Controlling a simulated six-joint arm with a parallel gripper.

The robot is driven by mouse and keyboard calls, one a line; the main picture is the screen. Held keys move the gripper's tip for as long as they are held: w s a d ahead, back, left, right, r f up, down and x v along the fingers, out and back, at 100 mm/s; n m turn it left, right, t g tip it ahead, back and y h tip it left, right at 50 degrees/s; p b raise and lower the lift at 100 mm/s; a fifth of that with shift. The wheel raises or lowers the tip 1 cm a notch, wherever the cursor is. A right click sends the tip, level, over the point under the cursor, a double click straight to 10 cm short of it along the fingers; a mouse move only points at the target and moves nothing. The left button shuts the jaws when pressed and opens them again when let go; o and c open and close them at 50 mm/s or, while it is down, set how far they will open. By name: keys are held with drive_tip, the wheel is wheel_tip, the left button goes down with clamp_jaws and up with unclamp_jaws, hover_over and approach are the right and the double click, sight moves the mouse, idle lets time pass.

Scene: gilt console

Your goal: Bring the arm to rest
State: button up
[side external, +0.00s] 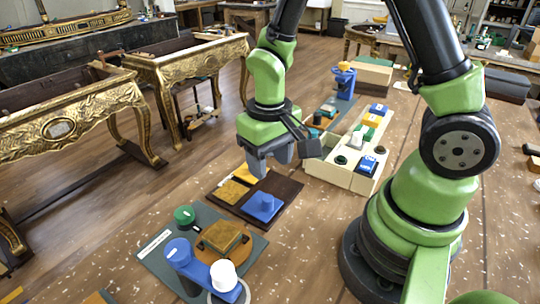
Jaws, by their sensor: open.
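My green and black arm rises from its base on the right of the wooden bench (310,265) and bends down towards the middle. My gripper (268,163) points down with its jaws open, above the back part of a dark brown board (284,188). Nothing shows held in it, though its fingertips are partly hard to make out. I cannot tell how high the fingertips are above the board.
A cream tray (335,177) with several coloured parts stands close right of my gripper. A blue stand (344,82) rises behind. Gilt consoles (80,115) stand left.

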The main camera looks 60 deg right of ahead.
drive_tip(key=shift+r, duration=0.25)
drive_tip(key=s+r+t+y, duration=0.1)
drive_tip(key=s+r+t, duration=0.2)
drive_tip(key=r, duration=0.6)
drive_tip(key=s+a+r+m+t+y, duration=0.1)
drive_tip(key=s+r+t, duration=0.3)
drive_tip(key=r, duration=0.5)
drive_tip(key=s, duration=0.2)
drive_tip(key=shift+s+r, duration=0.2)
drive_tip(key=shift+s, duration=0.2)
